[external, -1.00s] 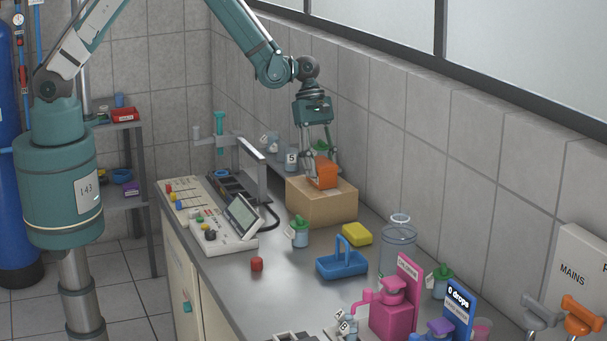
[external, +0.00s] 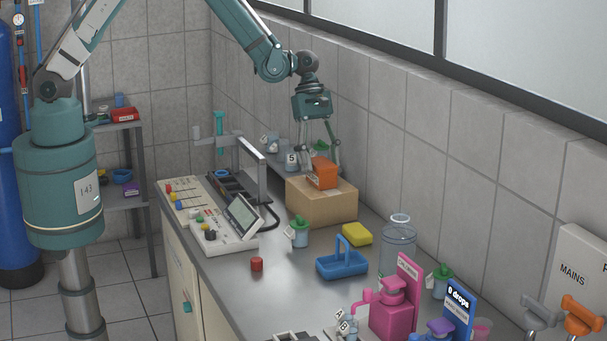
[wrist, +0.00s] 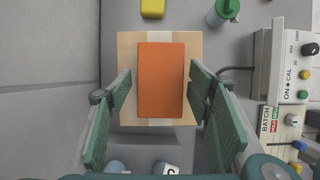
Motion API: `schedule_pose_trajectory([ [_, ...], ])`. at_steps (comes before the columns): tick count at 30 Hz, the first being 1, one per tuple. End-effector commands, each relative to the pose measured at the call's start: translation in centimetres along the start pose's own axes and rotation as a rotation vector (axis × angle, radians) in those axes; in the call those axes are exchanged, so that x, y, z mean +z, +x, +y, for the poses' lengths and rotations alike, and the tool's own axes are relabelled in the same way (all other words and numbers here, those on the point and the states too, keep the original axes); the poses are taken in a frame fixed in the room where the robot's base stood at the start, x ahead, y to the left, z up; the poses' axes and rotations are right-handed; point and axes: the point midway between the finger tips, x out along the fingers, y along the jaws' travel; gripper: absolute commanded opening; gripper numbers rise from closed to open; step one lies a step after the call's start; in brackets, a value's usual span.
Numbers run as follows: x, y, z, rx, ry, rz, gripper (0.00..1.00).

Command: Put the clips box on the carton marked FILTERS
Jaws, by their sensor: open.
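The orange clips box (external: 322,173) rests on top of the brown cardboard carton (external: 322,205) near the wall. In the wrist view the orange box (wrist: 161,80) lies within the carton's top (wrist: 128,55), with carton showing around it. No FILTERS marking is readable on the carton. My gripper (external: 321,165) is above the carton with its fingers spread to either side of the box. In the wrist view my gripper (wrist: 160,88) is open, with a gap between each green finger pad and the box.
A yellow sponge (external: 357,234), a green-capped bottle (external: 299,232) and a blue caddy (external: 342,262) stand in front of the carton. A control panel with a screen (external: 242,215) is to the left. A clear jar (external: 397,250) and pink dispenser (external: 391,312) stand nearer the camera.

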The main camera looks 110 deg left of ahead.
Motion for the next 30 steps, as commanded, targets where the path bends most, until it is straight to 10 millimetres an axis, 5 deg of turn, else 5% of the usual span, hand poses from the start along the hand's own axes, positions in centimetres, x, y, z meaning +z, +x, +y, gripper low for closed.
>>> schedule_pose_trajectory([
  [21,-0.1,-8.3,0.0,0.0,-0.001,0.0,0.51],
  [30,0.0,-10.1,-0.1,-0.001,0.001,0.0,0.51],
])
